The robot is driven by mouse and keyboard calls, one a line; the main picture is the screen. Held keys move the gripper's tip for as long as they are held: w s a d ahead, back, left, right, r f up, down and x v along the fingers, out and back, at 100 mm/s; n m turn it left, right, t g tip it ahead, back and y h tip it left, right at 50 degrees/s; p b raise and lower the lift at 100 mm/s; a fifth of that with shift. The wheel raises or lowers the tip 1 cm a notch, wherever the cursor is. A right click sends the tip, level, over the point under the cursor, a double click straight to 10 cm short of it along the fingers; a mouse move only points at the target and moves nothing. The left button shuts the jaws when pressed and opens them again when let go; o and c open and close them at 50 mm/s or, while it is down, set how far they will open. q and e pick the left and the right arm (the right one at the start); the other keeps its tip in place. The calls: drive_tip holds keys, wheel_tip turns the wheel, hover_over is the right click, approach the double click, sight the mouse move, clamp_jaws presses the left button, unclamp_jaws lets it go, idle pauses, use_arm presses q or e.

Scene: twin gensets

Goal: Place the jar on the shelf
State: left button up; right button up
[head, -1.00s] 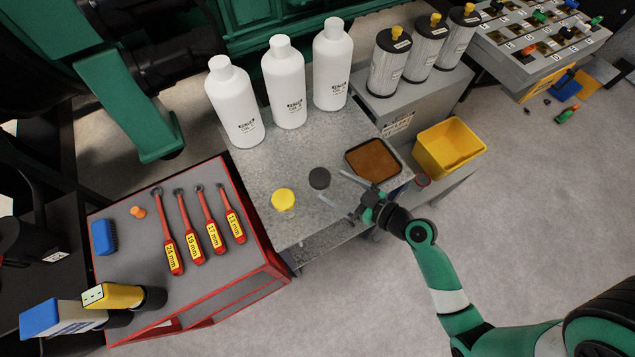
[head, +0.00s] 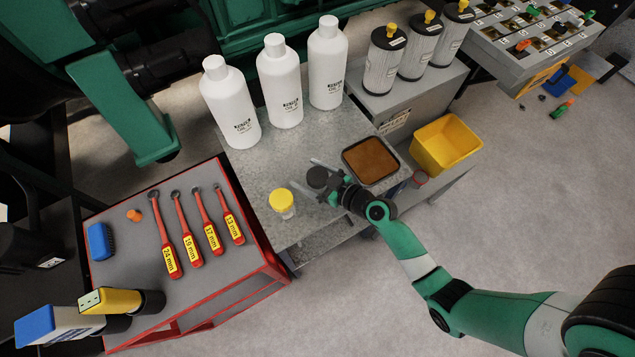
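A small jar with a dark lid (head: 317,176) stands on the grey metal table (head: 262,172). A clear jar with a yellow lid (head: 281,201) stands to its left, near the table's front edge. My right gripper (head: 320,180) is open, with one finger on the far side of the dark-lidded jar and one on the near side. I cannot tell whether the fingers touch it. A third small jar with a reddish rim (head: 420,178) is on the lower shelf (head: 437,190) at the right, beside the yellow bin. My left gripper is not in view.
A brown-filled tray (head: 371,160) sits just right of my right gripper. White bottles (head: 281,85) stand at the back of the table. A yellow bin (head: 446,146) stands at the right. A red-edged cart (head: 165,255) holds wrenches at the left.

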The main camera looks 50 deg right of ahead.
drive_tip(key=c, duration=1.2)
drive_tip(key=shift+c, duration=0.2)
drive_tip(key=shift+r+p, duration=0.35)
drive_tip(key=shift+r, duration=0.2)
wheel_tip(320, 180, up, 3)
drive_tip(key=shift+s+d+f+p, duration=0.1)
drive_tip(key=shift+p, duration=0.65)
drive_tip(key=s+d+r+p, duration=0.8)
drive_tip(key=s+r+p, duration=0.1)
drive_tip(key=p, duration=0.4)
drive_tip(key=shift+s+d, duration=0.3)
drive_tip(key=shift+s, duration=0.6)
